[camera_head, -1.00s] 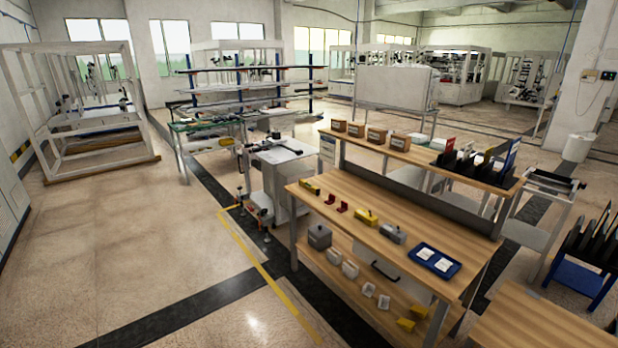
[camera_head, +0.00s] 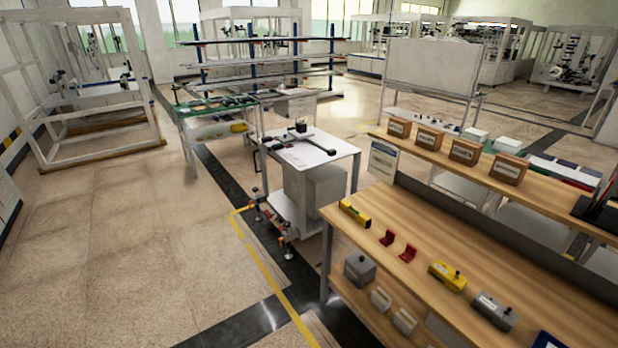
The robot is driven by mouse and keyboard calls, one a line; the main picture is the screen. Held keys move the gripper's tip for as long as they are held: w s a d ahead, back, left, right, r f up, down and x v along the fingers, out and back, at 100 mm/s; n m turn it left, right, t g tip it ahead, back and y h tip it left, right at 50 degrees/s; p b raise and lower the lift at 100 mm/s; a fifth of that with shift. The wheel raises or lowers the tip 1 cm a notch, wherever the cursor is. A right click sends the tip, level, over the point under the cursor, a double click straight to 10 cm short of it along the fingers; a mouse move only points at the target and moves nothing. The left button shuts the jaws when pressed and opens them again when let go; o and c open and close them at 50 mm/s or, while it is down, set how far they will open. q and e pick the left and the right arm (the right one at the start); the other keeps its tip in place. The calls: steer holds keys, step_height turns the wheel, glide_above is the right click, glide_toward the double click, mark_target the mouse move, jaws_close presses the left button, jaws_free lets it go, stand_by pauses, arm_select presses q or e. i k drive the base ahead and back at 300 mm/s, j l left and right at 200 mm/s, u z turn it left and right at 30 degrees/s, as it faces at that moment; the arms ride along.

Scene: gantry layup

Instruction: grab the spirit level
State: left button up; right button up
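A small yellow bar with dark marks, which looks like the spirit level (camera_head: 354,213), lies on the wooden workbench (camera_head: 440,232) near its far left corner. Nothing touches it. Two small red items (camera_head: 398,246) lie to its right, then a yellow block-shaped tool (camera_head: 447,277) and a grey one (camera_head: 494,312). Neither of my grippers shows in the head view.
A white-topped cart (camera_head: 305,150) stands beyond the bench's left end. Cardboard boxes (camera_head: 445,147) line the raised back shelf. A lower shelf holds a grey box (camera_head: 360,268). The floor left of the yellow line (camera_head: 262,275) is clear.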

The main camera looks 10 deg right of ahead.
mark_target(365, 221)
steer(key=i+j+z, duration=0.1)
steer(key=i+z, duration=0.15)
steer(key=i, duration=0.25)
steer(key=i+j+z, duration=0.25)
steer(key=i, duration=0.3)
steer(key=i+j+z, duration=0.25)
steer(key=i, duration=0.25)
steer(key=i+j+z, duration=0.3)
steer(key=i, duration=0.15)
steer(key=i+j+z, duration=0.1)
steer(key=i, duration=0.25)
steer(key=l, duration=0.05)
